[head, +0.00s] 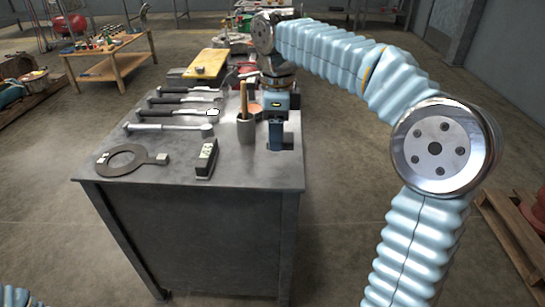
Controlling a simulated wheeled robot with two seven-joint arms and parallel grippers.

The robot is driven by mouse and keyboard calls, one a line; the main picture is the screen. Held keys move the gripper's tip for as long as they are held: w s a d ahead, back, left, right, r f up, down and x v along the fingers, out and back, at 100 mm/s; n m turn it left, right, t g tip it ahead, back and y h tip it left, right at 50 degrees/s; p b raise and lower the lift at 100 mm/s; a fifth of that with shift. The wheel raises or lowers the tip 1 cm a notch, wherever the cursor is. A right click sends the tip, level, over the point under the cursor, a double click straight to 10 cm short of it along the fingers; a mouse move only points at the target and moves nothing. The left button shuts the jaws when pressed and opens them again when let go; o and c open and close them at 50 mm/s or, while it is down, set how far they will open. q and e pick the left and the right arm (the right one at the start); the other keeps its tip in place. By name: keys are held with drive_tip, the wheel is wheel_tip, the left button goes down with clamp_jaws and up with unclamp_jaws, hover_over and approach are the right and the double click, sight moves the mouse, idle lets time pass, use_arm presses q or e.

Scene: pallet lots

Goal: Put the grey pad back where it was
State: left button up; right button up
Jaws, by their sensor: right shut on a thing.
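My right gripper (275,138) points down over the near right part of the grey metal bench top (235,180). It is shut on a small dark grey thing (287,142), which looks like the grey pad. The gripper hides much of it, and I cannot tell whether it touches the bench top. My left gripper is out of view; only a bit of my left arm shows at the bottom left corner.
A grey cup (246,131) with wooden handles stands just left of my right gripper. A black labelled block (206,158), a flat ring tool (125,161) and several wrenches (168,129) lie farther left. The near right bench corner is clear.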

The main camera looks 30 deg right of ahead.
sight(276, 167)
drive_tip(key=shift+f+b, duration=0.45)
drive_tip(key=shift+f, duration=2.7)
drive_tip(key=shift+f, duration=0.1)
drive_tip(key=o, duration=1)
drive_tip(key=shift+r, duration=0.25)
wheel_tip(276, 167, up, 12)
drive_tip(key=p, duration=0.2)
drive_tip(key=shift+f+p, duration=0.1)
drive_tip(key=shift+p, duration=0.3)
